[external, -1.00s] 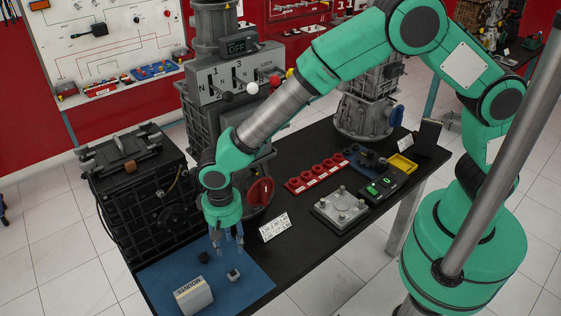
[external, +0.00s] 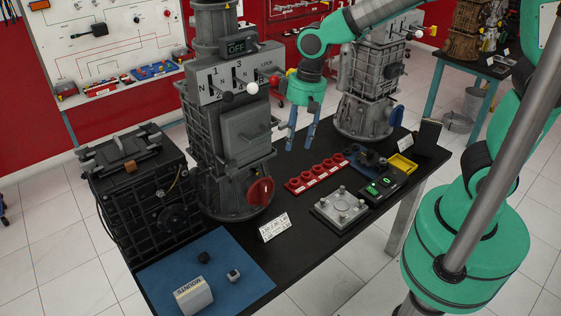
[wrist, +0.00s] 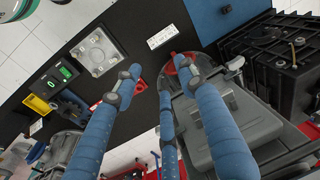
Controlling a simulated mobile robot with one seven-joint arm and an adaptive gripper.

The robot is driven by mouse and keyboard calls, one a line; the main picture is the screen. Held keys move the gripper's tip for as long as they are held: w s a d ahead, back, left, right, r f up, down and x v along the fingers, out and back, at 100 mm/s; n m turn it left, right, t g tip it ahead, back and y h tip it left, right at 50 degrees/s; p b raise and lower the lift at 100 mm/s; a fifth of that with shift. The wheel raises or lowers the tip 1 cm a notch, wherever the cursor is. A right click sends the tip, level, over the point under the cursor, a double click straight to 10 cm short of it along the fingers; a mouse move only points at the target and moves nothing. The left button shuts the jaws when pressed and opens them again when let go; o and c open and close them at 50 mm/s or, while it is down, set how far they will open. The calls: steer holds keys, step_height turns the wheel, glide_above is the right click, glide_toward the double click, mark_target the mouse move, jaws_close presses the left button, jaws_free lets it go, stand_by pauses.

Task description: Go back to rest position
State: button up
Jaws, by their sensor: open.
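My gripper (external: 302,147) is open and empty in the external view. It hangs above the back of the black table (external: 300,246), between the two grey gearbox trainers, with its blue fingers pointing down. In the wrist view my gripper (wrist: 150,85) shows its blue fingers spread apart with nothing between them. The near gearbox trainer (external: 228,135) with the OFF display stands to its left. The far gearbox trainer (external: 366,90) stands to its right. The arm reaches in from the upper right.
A blue mat (external: 235,258) holds a white MOUNTS box (external: 193,296) and two small blocks. A red socket strip (external: 317,174), a grey plate (external: 341,208), a green-lit box (external: 383,186) and a yellow tray (external: 402,164) lie on the table. A black engine block (external: 140,190) stands at left.

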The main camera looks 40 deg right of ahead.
steer(key=s+d+r+t, duration=0.15)
steer(key=d+r, duration=0.25)
steer(key=d, duration=0.5)
steer(key=s+d+r+t, duration=0.1)
steer(key=s+d+r, duration=0.3)
steer(key=d, duration=0.5)
steer(key=s+d+r+m+t+h+b, duration=0.1)
steer(key=s+d+r+m+t, duration=0.1)
steer(key=s+d, duration=0.7)
steer(key=d+r, duration=0.1)
steer(key=d, duration=0.3)
steer(key=shift+r+b, duration=0.15)
steer(key=shift+b, duration=0.25)
